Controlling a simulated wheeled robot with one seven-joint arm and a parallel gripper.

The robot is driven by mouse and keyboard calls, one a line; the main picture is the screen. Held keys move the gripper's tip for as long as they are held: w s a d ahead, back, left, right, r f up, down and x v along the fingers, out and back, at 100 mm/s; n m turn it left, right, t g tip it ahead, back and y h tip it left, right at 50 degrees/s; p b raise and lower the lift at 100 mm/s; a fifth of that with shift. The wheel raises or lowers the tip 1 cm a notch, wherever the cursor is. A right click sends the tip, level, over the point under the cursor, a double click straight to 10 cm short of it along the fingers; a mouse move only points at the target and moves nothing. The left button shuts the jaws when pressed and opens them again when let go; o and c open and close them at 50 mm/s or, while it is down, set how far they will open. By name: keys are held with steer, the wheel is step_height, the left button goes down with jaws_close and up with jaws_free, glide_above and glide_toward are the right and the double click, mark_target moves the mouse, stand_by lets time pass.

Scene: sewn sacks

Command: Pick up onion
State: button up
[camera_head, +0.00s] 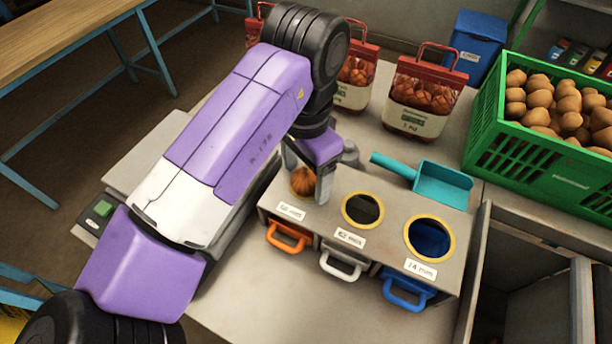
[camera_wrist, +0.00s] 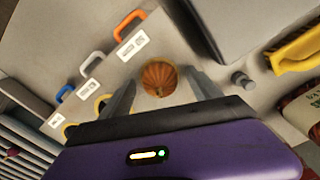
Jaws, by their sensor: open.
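The brown onion (camera_head: 303,182) sits at the leftmost hole of the grey sizing box (camera_head: 390,200), the one above the orange handle. In the wrist view the onion (camera_wrist: 158,77) shows round and ribbed. My gripper (camera_head: 305,180) points down over that hole, with one finger on each side of the onion. In the wrist view my gripper (camera_wrist: 162,90) has its two grey fingers apart, with the onion between and slightly beyond them. I cannot tell whether either finger touches it. The hole's rim is mostly hidden by the onion and the fingers.
The other two holes, middle (camera_head: 363,210) and right (camera_head: 430,238), look empty. A teal scoop (camera_head: 440,184) lies behind the box. Net bags of onions (camera_head: 422,95) stand at the back. A green crate of potatoes (camera_head: 540,150) is at right. A scale (camera_head: 103,208) is at left.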

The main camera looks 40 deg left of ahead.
jaws_close()
stand_by(0.3)
steer(key=shift+r, duration=0.1)
